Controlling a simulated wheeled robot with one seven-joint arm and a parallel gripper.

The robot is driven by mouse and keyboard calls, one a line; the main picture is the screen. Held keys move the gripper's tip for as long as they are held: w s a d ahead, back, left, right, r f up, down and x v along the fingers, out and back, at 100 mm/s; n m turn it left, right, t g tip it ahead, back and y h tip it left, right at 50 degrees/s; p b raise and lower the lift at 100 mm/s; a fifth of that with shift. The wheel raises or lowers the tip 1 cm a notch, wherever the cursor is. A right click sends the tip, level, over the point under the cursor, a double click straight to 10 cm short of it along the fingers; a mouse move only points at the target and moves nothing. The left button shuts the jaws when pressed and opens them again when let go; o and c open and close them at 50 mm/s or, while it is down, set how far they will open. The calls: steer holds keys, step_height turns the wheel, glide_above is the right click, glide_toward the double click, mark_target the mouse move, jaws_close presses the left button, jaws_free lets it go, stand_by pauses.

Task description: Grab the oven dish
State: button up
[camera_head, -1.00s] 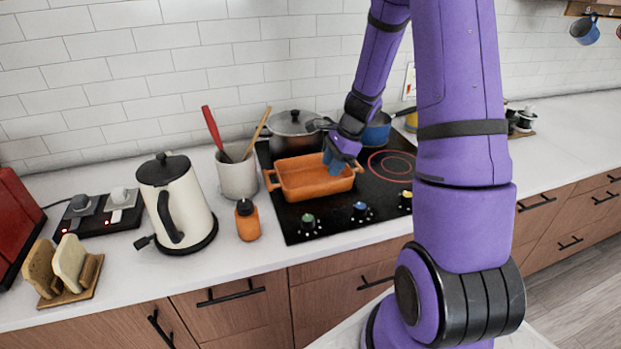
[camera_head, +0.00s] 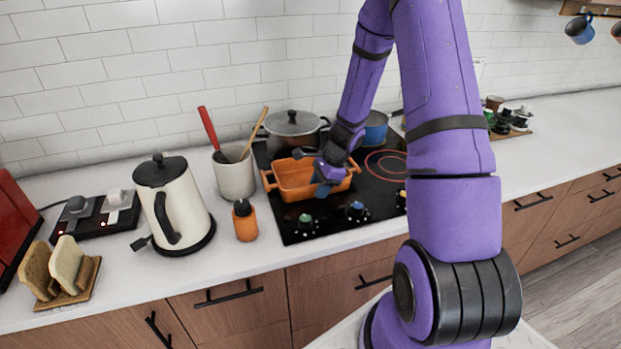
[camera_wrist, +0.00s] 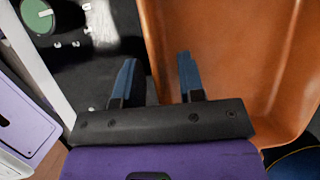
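The orange oven dish (camera_head: 291,180) sits on the black cooktop, with a loop handle at each short end. It also fills the right of the wrist view (camera_wrist: 225,60). My gripper (camera_head: 322,188) is at the dish's front wall, near its right end. In the wrist view my gripper (camera_wrist: 157,75) has its two blue fingers apart, one over the dark cooktop outside the wall and one over the dish's inside. The dish's wall edge runs between them. I cannot tell whether either finger touches it.
A lidded pot (camera_head: 293,130) stands behind the dish, and a blue pot (camera_head: 375,130) stands behind right. An orange bottle (camera_head: 244,222), a utensil crock (camera_head: 235,178) and a cream kettle (camera_head: 175,205) stand left of the cooktop (camera_head: 380,190). Knobs (camera_head: 306,222) line its front.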

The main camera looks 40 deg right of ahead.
jaws_close()
steer(key=shift+r, duration=0.1)
